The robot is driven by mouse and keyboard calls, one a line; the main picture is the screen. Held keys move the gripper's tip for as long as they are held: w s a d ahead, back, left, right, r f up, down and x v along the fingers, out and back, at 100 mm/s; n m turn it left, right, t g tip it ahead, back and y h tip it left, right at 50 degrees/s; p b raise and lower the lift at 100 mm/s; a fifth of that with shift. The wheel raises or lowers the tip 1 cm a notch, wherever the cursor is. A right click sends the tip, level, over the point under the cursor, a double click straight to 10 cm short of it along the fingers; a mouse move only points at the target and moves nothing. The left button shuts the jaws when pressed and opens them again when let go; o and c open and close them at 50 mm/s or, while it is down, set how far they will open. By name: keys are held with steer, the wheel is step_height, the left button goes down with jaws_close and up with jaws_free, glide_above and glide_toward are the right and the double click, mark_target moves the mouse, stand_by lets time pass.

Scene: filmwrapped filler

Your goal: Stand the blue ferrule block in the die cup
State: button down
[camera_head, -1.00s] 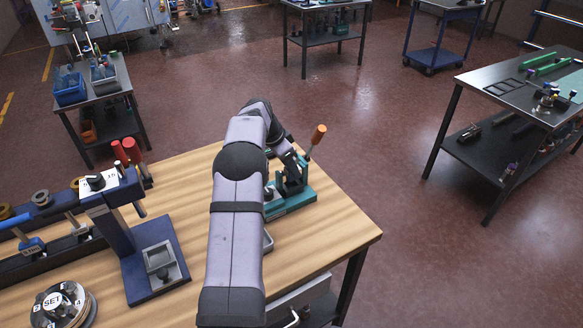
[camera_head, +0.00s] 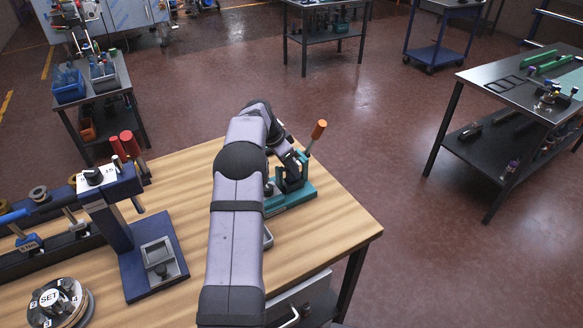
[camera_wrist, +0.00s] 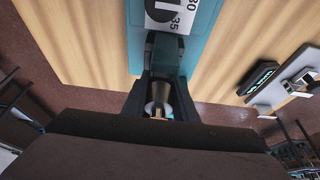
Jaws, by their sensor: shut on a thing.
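My gripper (camera_wrist: 160,95) is at the teal fixture (camera_head: 290,200) on the wooden bench; my arm partly covers both in the head view. In the wrist view the dark fingers are close together around a small grey metallic piece (camera_wrist: 158,90), with a little tan showing at its lower end. I cannot tell whether this is the blue ferrule block, as its colour and shape are mostly hidden. The teal base (camera_wrist: 205,30) with a printed number label (camera_wrist: 172,14) lies beyond the fingers. I cannot make out the die cup for certain.
An orange-handled lever (camera_head: 319,129) rises beside the fixture. Bare wood (camera_head: 335,235) lies at the right front corner.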

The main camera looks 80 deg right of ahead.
steer(key=shift+f+b, duration=0.55)
steer(key=shift+f, duration=0.25)
steer(key=c, duration=1.4)
jaws_free()
steer(key=shift+o, duration=0.3)
steer(key=shift+a+f, duration=0.1)
steer(key=shift+f, duration=0.05)
steer(key=shift+d+b+v, duration=0.2)
steer(key=shift+b+v, duration=1.05)
steer(key=shift+v, duration=2.7)
